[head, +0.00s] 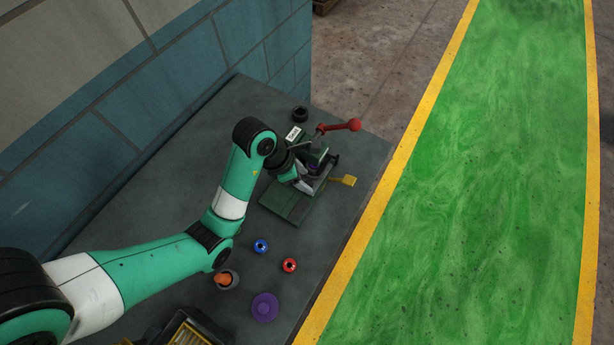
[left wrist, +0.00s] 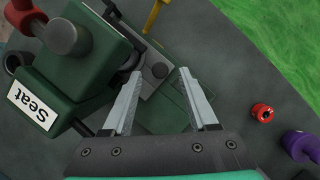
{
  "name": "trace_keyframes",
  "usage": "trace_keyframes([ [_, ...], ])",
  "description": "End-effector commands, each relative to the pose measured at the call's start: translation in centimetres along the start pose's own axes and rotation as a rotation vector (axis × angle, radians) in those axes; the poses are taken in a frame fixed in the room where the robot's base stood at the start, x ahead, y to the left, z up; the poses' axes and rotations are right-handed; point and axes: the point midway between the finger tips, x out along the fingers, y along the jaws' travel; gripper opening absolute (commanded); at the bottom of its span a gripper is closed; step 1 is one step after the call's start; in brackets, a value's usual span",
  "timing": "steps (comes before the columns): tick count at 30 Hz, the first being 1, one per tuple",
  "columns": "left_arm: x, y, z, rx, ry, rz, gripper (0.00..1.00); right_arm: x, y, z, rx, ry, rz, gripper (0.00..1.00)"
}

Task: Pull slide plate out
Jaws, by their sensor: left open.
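The green capstan fixture (head: 290,205) stands on the grey table and carries a "Seat" label (left wrist: 33,104). A yellow tab (head: 343,180), which looks like the slide plate's handle, sticks out at the fixture's right side; it also shows at the top of the left wrist view (left wrist: 153,14). The plate itself is mostly hidden. My left gripper (head: 304,186) is over the fixture's base, short of the yellow tab. In the left wrist view its two fingers (left wrist: 159,73) are apart with nothing held between them. My right gripper is not in view.
A red-knobbed lever (head: 353,125) rises from the fixture. Blue (head: 261,246) and red (head: 289,265) small parts, a purple flanged part (head: 265,307) and a cup with an orange piece (head: 226,280) lie in front. A block wall (head: 150,90) stands behind. A black ring (head: 300,114) sits at the back.

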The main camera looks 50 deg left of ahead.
Motion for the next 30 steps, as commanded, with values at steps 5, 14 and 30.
trace_keyframes([
  [5,2.23,-0.01,-0.1,0.001,0.0,-0.001,0.59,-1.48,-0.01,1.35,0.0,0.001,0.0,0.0],
  [14,2.23,-0.02,0.05,0.0,0.0,-0.001,0.59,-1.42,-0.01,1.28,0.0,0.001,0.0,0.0],
  [30,2.24,-0.02,0.02,0.0,0.0,-0.001,0.0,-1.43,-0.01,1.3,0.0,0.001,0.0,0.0],
])
